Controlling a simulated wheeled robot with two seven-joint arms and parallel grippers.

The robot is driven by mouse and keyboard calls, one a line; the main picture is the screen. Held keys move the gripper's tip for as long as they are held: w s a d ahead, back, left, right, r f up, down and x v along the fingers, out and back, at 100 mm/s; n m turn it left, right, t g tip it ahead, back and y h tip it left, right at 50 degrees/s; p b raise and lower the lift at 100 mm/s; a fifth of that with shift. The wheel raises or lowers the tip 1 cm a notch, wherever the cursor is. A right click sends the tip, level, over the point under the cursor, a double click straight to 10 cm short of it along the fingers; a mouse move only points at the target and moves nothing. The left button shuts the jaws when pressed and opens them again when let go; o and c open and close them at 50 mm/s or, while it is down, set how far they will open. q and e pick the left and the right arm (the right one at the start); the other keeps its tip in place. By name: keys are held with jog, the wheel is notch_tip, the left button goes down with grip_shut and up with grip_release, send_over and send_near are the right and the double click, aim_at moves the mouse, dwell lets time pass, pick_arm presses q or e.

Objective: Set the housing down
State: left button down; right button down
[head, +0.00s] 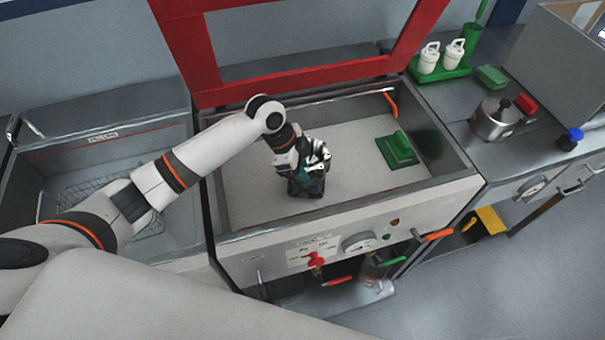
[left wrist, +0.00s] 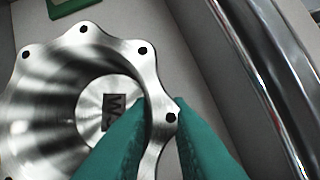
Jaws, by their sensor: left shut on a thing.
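The housing is a shiny round metal part with a scalloped flange, several bolt holes and a deep bore, in the left wrist view (left wrist: 146,85). In the head view it shows as a small dark shape (head: 306,187) under my left gripper (head: 308,170). My left gripper's green fingers (left wrist: 165,125) are shut on the housing's rim, one finger inside the bore and one outside. The housing is over the pale floor of an open metal basin (head: 250,205). I cannot tell whether it touches the floor. My right gripper is not in view.
A green block (head: 397,150) lies in the basin's right part, with an orange handle (head: 390,102) behind it. The basin has raised metal walls and a raised red-framed lid (head: 300,83). A metal pot (head: 496,119) stands on the counter at right. A basin with a wire basket (head: 105,200) is at left.

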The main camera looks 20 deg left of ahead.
aim_at(302, 183)
pick_arm(q)
notch_tip(302, 183, down, 2)
jog(key=shift+f, duration=0.35)
jog(key=c, duration=1.8)
grip_release()
jog(key=shift+f, duration=0.2)
jog(key=o, duration=0.5)
jog(key=shift+s, duration=0.1)
jog(key=shift+c, duration=0.2)
jog(key=shift+r, duration=0.15)
jog(key=w+b+v, duration=0.1)
jog(key=v, duration=1.1)
jog(key=shift+s, duration=0.45)
